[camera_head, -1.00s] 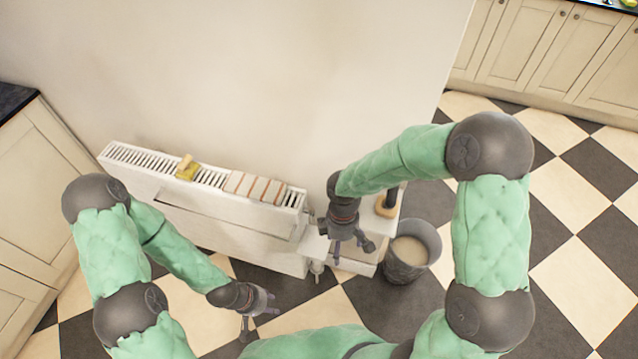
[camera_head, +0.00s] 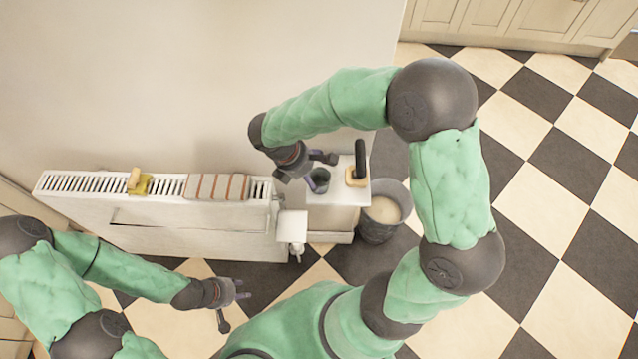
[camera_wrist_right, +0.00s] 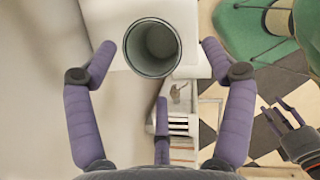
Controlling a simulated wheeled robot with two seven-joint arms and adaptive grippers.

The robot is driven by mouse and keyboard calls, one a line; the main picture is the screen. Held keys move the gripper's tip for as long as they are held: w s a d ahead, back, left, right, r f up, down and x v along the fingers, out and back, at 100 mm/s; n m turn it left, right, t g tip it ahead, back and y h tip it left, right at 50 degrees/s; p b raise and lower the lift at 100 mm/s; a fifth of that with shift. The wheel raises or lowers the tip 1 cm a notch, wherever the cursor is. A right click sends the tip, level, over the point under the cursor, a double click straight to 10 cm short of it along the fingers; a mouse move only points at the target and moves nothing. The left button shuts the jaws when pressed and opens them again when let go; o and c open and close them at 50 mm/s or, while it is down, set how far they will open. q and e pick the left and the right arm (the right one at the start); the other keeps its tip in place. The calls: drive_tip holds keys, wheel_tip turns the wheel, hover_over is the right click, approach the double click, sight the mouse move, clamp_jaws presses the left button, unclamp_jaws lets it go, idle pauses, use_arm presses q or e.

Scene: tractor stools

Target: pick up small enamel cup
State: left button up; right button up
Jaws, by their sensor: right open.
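The small enamel cup (camera_head: 320,181) is dark grey-green and stands upright on the white stand (camera_head: 335,200) beside the radiator. In the right wrist view the cup (camera_wrist_right: 152,48) shows from above, with its round mouth open and its inside apparently empty. My right gripper (camera_head: 322,171) is open at the cup. In the right wrist view its purple fingers (camera_wrist_right: 159,47) reach on either side of the cup, with a gap to each side. My left gripper (camera_head: 235,303) is open and empty, low over the floor in front of the radiator.
A white radiator (camera_head: 200,240) carries a yellow sponge-like item (camera_head: 138,184) and a striped block (camera_head: 217,187). A black-handled brush (camera_head: 359,165) stands on the stand, right of the cup. A grey bin (camera_head: 376,231) with beige contents stands at right. Checkered floor is free further right.

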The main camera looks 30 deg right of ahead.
sight(320, 180)
drive_tip(key=b+x, duration=0.1)
drive_tip(key=x, duration=0.1)
drive_tip(key=b+x, duration=0.1)
drive_tip(key=x, duration=0.2)
drive_tip(key=shift+w+d+b, duration=0.15)
drive_tip(key=shift+d+b, duration=0.1)
drive_tip(key=shift+b, duration=0.1)
drive_tip(key=c, duration=1.2)
